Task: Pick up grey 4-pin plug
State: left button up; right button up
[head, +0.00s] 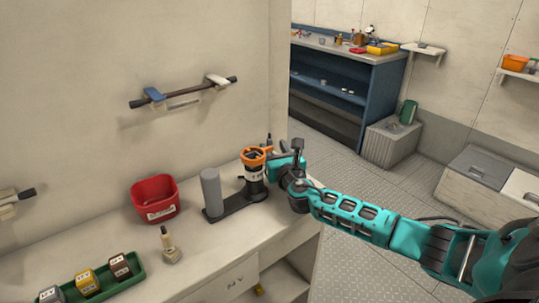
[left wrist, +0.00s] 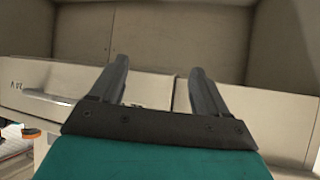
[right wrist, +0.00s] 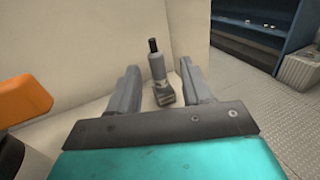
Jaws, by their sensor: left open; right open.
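A grey plug (right wrist: 160,84) with a black top stands upright on the counter near the wall, in the right wrist view. Its pins cannot be made out. In the head view only its dark top (head: 269,139) seems to show behind the orange ring. My right gripper (right wrist: 157,66) is open and empty, with the plug seen between and beyond its fingers. A similar pale grey-beige plug (head: 169,247) stands at the counter's front. My left gripper (left wrist: 161,68) is open and empty, facing drawer fronts; it is outside the head view.
An orange ring (head: 253,156) tops a stand beside a grey cylinder (head: 211,190), close to my right gripper. A red bin (head: 154,199) and a green tray (head: 137,265) of labelled blocks sit on the counter (head: 205,255). A wall rail (head: 185,93) hangs above.

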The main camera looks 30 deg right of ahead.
aim_at(268, 141)
jog(key=shift+f+b+x, duration=0.15)
jog(key=shift+b+x, duration=0.2)
jog(key=shift+x, duration=1.05)
jog(key=shift+f+b+x, duration=0.15)
jog(key=shift+b+x, duration=0.2)
jog(key=shift+x, duration=1.05)
jog(key=shift+a, duration=0.15)
grip_shut()
